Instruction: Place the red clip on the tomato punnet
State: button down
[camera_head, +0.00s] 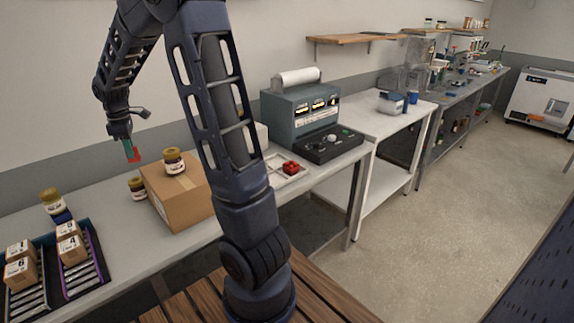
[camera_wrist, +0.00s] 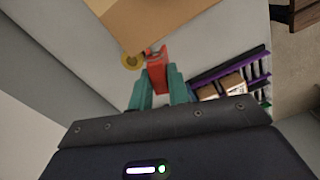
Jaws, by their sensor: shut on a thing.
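My gripper (camera_head: 130,147) hangs above the left part of the bench, left of the cardboard box, in the head view. Its teal fingers are shut on the red clip (camera_head: 134,157), which sticks out beyond the fingertips. In the wrist view my gripper (camera_wrist: 157,88) has the red clip (camera_wrist: 157,70) between its two fingers. The red tomato punnet (camera_head: 290,168) sits in a shallow white tray (camera_head: 276,181), well to the right of my gripper and beyond my arm. The punnet is small in the picture and its details cannot be told.
A cardboard box (camera_head: 182,199) stands on the bench with a jar (camera_head: 173,161) on top and another jar (camera_head: 138,188) beside it. Racks (camera_head: 88,277) with small boxes lie at front left. A teal-grey machine (camera_head: 300,110) stands behind the tray.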

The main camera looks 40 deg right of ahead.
jog(key=w+d+r+m, duration=0.15)
jog(key=d+m, duration=0.25)
jog(key=d, duration=1.2)
notch_tip(320, 180, up, 3)
jog(key=m, duration=1)
send_over(290, 163)
notch_tip(290, 163, down, 20)
jog(key=shift+d, duration=0.1)
jog(key=shift+f, duration=0.1)
jog(key=c, duration=1.7)
grip_release()
jog(key=o, duration=0.4)
jog(key=shift+c, duration=0.2)
